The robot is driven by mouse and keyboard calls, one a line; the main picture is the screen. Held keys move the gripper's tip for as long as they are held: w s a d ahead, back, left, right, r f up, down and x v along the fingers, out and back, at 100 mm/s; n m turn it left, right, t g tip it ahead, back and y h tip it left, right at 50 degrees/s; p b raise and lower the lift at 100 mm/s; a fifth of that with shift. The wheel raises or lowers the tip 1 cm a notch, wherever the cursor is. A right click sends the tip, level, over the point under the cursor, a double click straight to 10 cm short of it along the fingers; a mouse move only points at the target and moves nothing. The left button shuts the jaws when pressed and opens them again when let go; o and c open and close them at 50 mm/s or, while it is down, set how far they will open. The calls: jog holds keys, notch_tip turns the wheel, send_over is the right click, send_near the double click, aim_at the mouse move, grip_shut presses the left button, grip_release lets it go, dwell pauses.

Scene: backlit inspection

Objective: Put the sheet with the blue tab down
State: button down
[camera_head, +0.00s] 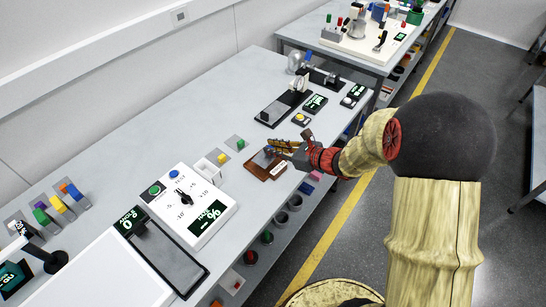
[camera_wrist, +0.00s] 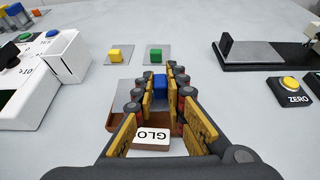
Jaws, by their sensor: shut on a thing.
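My gripper (camera_wrist: 160,100) is shut on the blue tab (camera_wrist: 159,83) of a small grey sheet. Part of the sheet (camera_wrist: 122,88) shows left of the fingers; the rest is hidden behind them. The gripper also shows in the head view (camera_head: 284,147), over a brown tray (camera_head: 258,171) near the table's front edge.
Grey sheets with a yellow tab (camera_wrist: 115,55) and a green tab (camera_wrist: 155,55) lie beyond the tray. A white box (camera_wrist: 66,80) and control panel (camera_head: 190,205) stand left. A black-based device (camera_wrist: 255,54) and ZERO button unit (camera_wrist: 291,92) are right.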

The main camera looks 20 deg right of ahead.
jog(key=shift+w+f+b, duration=0.25)
jog(key=shift+f+b, duration=0.25)
jog(key=shift+f, duration=0.5)
jog(key=shift+w+f+b, duration=0.2)
jog(key=shift+f+b, duration=0.3)
jog(key=shift+f, duration=0.5)
jog(key=shift+f, duration=0.15)
jog(key=c, duration=2.1)
grip_release()
